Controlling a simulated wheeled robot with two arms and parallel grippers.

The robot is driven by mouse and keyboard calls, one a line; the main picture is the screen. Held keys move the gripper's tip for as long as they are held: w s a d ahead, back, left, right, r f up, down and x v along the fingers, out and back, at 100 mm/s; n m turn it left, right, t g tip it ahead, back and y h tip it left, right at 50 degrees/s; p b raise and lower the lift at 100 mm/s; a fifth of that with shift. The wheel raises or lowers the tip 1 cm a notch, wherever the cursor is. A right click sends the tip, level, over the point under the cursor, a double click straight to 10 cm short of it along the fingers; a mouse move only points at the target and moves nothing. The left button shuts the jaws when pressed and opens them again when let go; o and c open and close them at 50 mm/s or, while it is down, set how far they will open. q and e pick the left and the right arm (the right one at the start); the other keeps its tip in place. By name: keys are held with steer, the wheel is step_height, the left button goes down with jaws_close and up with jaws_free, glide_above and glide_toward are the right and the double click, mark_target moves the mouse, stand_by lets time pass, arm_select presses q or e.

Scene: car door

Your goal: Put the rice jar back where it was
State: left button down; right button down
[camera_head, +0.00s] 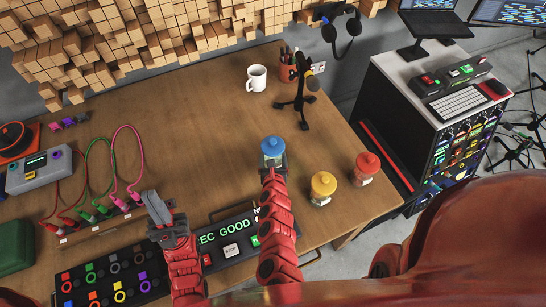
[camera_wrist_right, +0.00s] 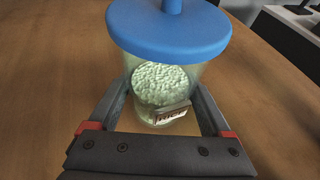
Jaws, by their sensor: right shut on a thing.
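The rice jar (camera_head: 272,146) is clear with a blue lid and stands near the middle of the table's right half. In the right wrist view the jar (camera_wrist_right: 165,85) holds pale grains and has a small label low on its front. My right gripper (camera_head: 271,166) is shut on it, with a finger on each side of the glass; the fingers (camera_wrist_right: 165,112) also show in the wrist view. The jar looks roughly upright; I cannot tell whether its base touches the table. My left gripper (camera_head: 158,208) is near the front panel, away from the jar, its jaw opening unclear.
A yellow-lidded jar (camera_head: 323,188) and a red-lidded jar (camera_head: 366,168) stand to the right. A microphone stand (camera_head: 301,100), white mug (camera_head: 257,78) and pen cup (camera_head: 288,68) are behind. A control panel (camera_head: 231,240) lies in front. The table's middle is clear.

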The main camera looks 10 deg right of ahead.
steer(key=shift+f, duration=0.35)
steer(key=shift+f, duration=0.15)
jaws_free()
